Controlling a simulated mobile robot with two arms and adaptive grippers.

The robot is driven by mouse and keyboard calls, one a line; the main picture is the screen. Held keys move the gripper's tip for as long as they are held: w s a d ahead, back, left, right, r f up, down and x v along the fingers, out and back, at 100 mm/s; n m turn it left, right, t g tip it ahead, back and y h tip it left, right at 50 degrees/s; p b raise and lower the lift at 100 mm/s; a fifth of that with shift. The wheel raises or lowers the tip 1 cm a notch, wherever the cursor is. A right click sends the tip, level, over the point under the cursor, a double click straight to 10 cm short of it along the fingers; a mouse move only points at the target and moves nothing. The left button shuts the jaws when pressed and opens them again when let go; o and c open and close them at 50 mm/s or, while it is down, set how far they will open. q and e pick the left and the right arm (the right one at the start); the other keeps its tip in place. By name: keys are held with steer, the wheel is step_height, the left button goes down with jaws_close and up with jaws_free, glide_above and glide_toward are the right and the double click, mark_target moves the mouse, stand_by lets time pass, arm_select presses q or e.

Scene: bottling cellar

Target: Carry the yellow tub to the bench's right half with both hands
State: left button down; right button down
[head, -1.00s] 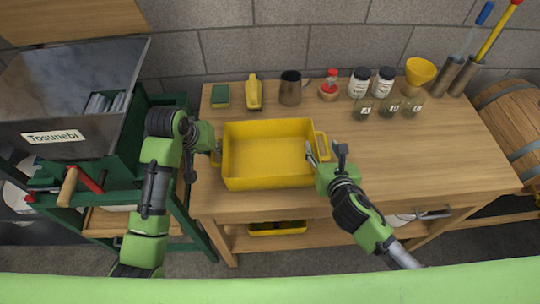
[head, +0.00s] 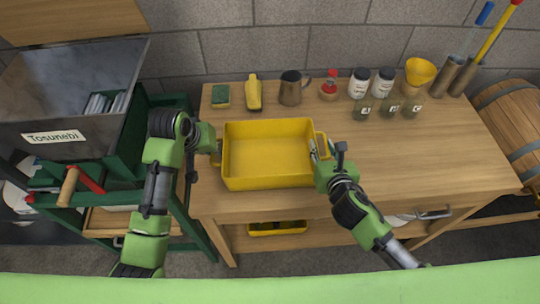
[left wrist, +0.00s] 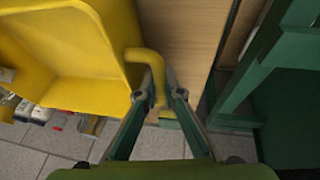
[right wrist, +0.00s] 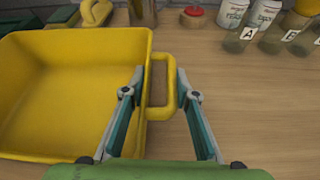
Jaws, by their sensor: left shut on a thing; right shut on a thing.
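The empty yellow tub (head: 266,183) is on the left half of the wooden bench, level, with a handle at each side. My left gripper (head: 216,150) is shut on its left handle, which also shows in the left wrist view (left wrist: 150,58). My right gripper (head: 320,150) is shut on its right handle, seen between the fingers in the right wrist view (right wrist: 160,112). Whether the tub's bottom touches the bench (head: 440,165) cannot be told.
The bench's right front is clear.

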arm_select(q)
steer(key=shift+r+p, duration=2.45)
steer(key=shift+r, duration=0.1)
